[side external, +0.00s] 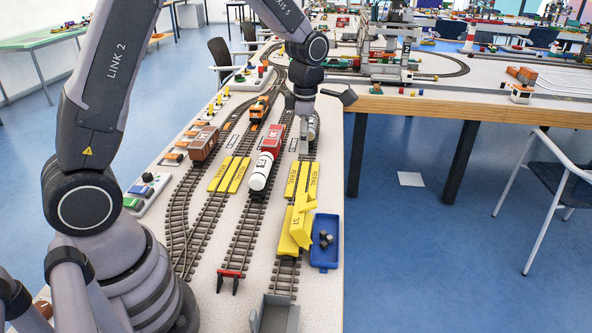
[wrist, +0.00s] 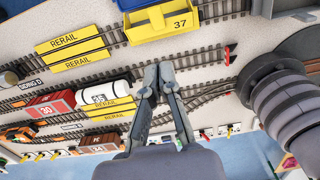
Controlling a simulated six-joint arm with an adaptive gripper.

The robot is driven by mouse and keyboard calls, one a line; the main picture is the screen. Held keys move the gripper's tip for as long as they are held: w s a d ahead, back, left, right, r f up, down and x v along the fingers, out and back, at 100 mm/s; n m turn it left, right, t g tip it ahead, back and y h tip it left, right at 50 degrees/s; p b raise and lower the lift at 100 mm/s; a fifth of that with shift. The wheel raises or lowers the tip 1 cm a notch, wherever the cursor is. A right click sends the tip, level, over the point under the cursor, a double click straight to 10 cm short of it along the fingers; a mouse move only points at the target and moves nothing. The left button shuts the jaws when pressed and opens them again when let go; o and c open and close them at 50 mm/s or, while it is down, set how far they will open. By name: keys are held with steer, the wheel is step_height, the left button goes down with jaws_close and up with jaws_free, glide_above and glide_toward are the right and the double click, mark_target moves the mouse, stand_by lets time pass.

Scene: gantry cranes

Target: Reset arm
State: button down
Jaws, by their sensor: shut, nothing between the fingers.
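My gripper (side external: 303,128) hangs from my arm over the far part of the track table in the side view, near the right-hand track. In the wrist view its two fingers (wrist: 158,72) lie close together and hold nothing. Below the fingers in that view are the tracks and a white tank wagon (wrist: 103,94), which also shows in the side view (side external: 262,172). My gripper appears apart from the wagons, though its exact height is hard to tell.
A yellow wagon (side external: 298,222) appears tilted on the right track, beside a blue tray (side external: 326,257) holding dark lumps. Red wagon (side external: 272,141), brown wagon (side external: 203,145) and orange locomotive (side external: 260,108) stand on tracks. Yellow rerail ramps (side external: 229,174) lie between. A red buffer (side external: 230,273) is nearer.

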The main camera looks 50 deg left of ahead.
steer(key=s+r+m+t, duration=0.2)
steer(key=s+r+m, duration=0.3)
steer(key=r+m, duration=0.25)
steer(key=s+r+m+t, duration=0.2)
steer(key=s+r+m, duration=0.2)
steer(key=s+m, duration=0.5)
steer(key=s+r+m+t, duration=0.1)
steer(key=s+r+m, duration=0.3)
steer(key=s+m, duration=0.6)
steer(key=shift+d+t, duration=0.25)
steer(key=shift+t, duration=0.15)
steer(key=shift+r+m, duration=0.15)
steer(key=shift+m, duration=0.1)
